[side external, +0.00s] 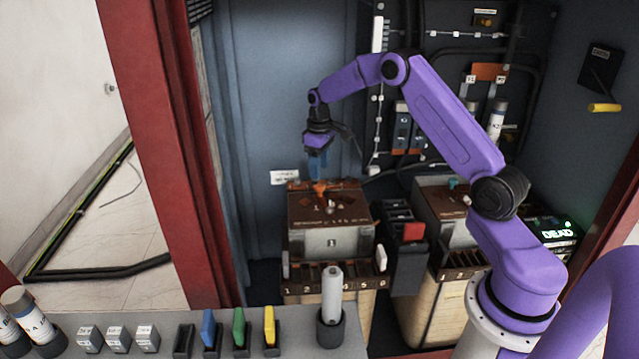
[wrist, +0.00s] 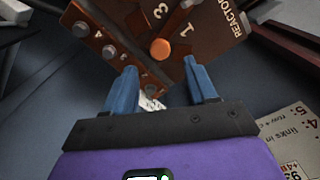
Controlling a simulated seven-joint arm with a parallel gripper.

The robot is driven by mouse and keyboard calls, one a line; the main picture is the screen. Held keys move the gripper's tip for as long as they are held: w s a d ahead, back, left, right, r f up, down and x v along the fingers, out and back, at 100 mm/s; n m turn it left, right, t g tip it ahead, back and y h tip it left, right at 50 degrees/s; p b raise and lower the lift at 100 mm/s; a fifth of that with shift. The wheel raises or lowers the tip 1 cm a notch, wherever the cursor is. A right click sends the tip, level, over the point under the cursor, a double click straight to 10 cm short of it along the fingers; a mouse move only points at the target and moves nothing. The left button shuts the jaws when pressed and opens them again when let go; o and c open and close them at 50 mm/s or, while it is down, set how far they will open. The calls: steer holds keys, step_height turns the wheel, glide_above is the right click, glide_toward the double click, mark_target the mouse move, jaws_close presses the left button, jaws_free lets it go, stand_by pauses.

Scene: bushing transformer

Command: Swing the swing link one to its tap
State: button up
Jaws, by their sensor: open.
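My gripper (side external: 318,166) points down with its blue fingers just above the top of the brown unit (side external: 310,211) marked 1. An orange part (side external: 321,188), which looks like the swing link, stands on that top just below the fingertips. In the wrist view my gripper (wrist: 159,74) is open, with one finger on each side of a round orange knob (wrist: 161,49) as seen from above. The knob appears slightly beyond the fingertips, and I see no contact. Numbered taps with grey bolts (wrist: 108,51) line the brown top. Which tap the link points at is unclear.
A second brown-topped unit (side external: 440,207) stands to the right, with a dark box with a red front (side external: 413,231) between them. A grey cylinder (side external: 332,294) stands on the front bench (side external: 290,338). A blue-grey wall (side external: 285,90) rises behind.

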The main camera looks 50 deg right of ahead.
mark_target(319, 186)
steer(key=shift+f, duration=3.15)
jaws_close()
